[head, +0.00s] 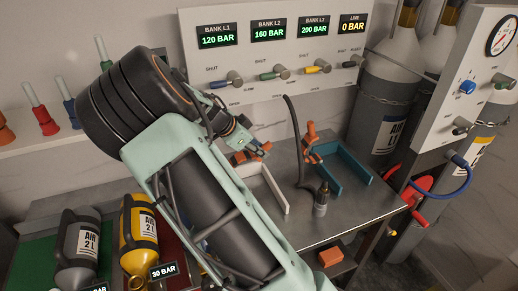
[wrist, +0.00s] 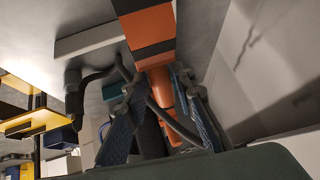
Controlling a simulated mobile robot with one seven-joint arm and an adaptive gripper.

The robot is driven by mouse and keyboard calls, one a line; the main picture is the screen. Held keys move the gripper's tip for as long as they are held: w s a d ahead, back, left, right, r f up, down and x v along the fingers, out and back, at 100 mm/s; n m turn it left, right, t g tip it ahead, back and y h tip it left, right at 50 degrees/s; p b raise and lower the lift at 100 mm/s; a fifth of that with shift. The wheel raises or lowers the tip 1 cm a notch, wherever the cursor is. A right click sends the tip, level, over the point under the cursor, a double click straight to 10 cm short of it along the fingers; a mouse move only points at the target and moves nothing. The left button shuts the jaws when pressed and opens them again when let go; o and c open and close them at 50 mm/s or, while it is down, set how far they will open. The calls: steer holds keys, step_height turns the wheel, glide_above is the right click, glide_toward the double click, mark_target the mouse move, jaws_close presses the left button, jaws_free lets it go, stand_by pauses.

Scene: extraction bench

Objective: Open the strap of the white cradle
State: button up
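The white cradle (head: 269,186) stands on the steel bench. Its orange strap (head: 240,158) shows at its back end, partly hidden by my gripper. My gripper (head: 240,143) is down at this strap. In the wrist view, my gripper's (wrist: 158,88) fingers are apart, with the orange strap part (wrist: 160,90) between them; contact is not clear. A wide orange piece (wrist: 150,27) with a dark band extends beyond the fingertips. I cannot tell from these views whether the strap is fastened.
A teal cradle (head: 346,166) with an orange strap (head: 312,143) stands to the right. A black hose (head: 296,140) and its fitting (head: 321,200) are between the cradles. The valve panel (head: 275,85) is behind.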

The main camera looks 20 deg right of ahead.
steer(key=shift+o, duration=0.8)
steer(key=v, duration=1.2)
